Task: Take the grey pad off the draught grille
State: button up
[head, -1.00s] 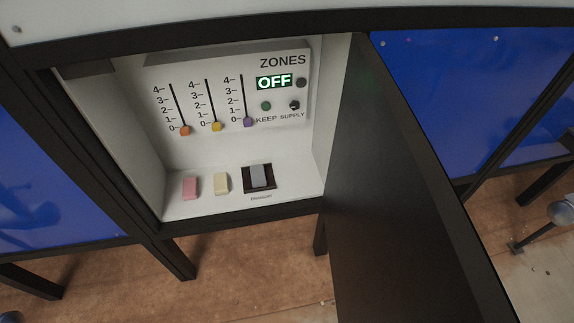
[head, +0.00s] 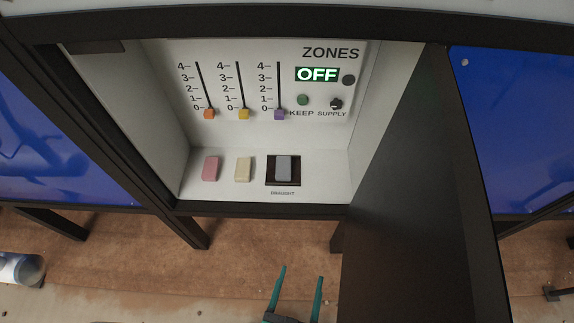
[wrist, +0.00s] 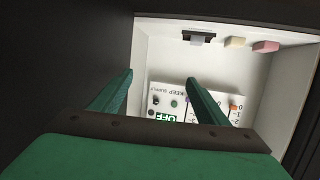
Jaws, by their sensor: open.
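The grey pad (head: 284,168) lies on the dark draught grille (head: 270,180), on the floor of the open cabinet. A dark rim of the grille shows around the pad. In the wrist view the pad (wrist: 197,41) and grille (wrist: 207,37) are at the top, upside down. My gripper (head: 301,272) is open and empty, with green fingers, in front of and below the cabinet opening in the head view. It is apart from the pad. In the wrist view my gripper's fingers (wrist: 160,85) are spread, pointing into the cabinet.
A pink block (head: 210,168) and a cream block (head: 244,169) stand left of the grille. Behind is the ZONES panel (head: 325,85) with three sliders at 0 and a display reading OFF. The open dark door (head: 405,190) stands to the right, close to my gripper.

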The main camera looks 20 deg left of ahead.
jog(key=w+a+f+n+y, duration=0.1)
jog(key=w+a+f, duration=0.2)
jog(key=w+f, duration=0.3)
jog(key=w+a+f+y, duration=0.1)
jog(key=w+a+f, duration=0.2)
jog(key=w, duration=0.4)
jog(key=n+g+y, duration=0.1)
jog(key=n+g, duration=0.1)
send_near(283, 171)
jog(key=shift+w+f, duration=0.25)
jog(key=shift+f, duration=0.3)
jog(key=x, duration=0.5)
jog(key=shift+r+x, duration=0.2)
jog(key=shift+x, duration=1.25)
jog(key=shift+r+x, duration=0.15)
jog(key=shift+x, duration=1.3)
jog(key=shift+w+a, duration=0.1)
jog(key=c, duration=1.1)
